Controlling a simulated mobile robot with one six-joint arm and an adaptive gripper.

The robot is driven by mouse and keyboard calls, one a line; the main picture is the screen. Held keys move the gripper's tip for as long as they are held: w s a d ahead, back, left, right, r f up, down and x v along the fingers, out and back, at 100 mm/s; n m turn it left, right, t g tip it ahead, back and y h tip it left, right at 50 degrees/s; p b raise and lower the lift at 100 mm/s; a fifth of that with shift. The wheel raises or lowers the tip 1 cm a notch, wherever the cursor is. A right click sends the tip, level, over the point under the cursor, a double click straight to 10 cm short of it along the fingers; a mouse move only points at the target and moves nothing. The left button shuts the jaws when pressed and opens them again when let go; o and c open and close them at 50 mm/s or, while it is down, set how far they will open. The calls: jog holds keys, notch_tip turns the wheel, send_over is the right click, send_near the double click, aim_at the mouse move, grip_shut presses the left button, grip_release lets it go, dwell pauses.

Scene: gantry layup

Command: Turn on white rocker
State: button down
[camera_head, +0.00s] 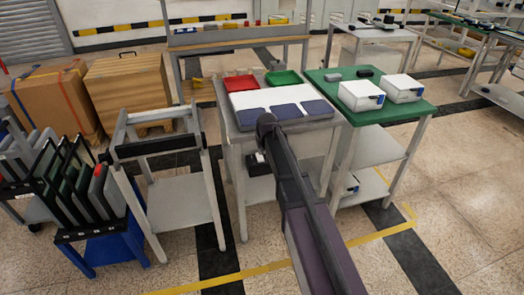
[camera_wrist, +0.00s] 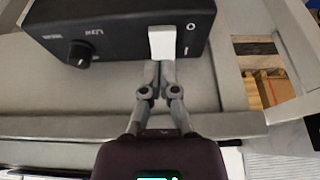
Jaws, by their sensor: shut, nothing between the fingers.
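The white rocker (camera_wrist: 162,42) is set in a black control box (camera_wrist: 115,27) in the wrist view, beside an "O" mark and an "I" mark. My gripper (camera_wrist: 160,66) is shut and empty, its fingertips at the rocker's lower edge in the picture. I cannot tell whether they touch it. Which way the rocker is tilted is unclear. In the head view a small black box with a white part (camera_head: 258,163) shows below the front of the grey table; my arm crosses in front and my fingertips are not clear there.
A black knob (camera_wrist: 80,53) sits on the same box, left of the rocker. The grey table (camera_head: 232,122) bears red and green trays and blue sheets. A green-topped table (camera_head: 413,104) with white boxes stands to its right, an empty grey trolley (camera_head: 178,200) to its left.

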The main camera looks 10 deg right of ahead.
aim_at(259, 156)
jog(key=p+v, duration=0.9)
jog(key=v, duration=0.1)
jog(key=shift+s+r, duration=0.15)
jog(key=shift+s, duration=0.2)
jog(key=shift+d, duration=0.1)
jog(key=shift+w, duration=0.1)
jog(key=shift+w+r+t, duration=0.15)
jog(key=shift+w+t, duration=0.15)
jog(key=shift+w, duration=0.25)
dwell(0.6)
jog(key=b+x, duration=0.6)
jog(key=x, duration=0.1)
jog(key=b+x, duration=0.7)
jog(key=shift+a, duration=0.25)
dwell(0.3)
jog(key=shift+a, duration=0.15)
dwell(0.4)
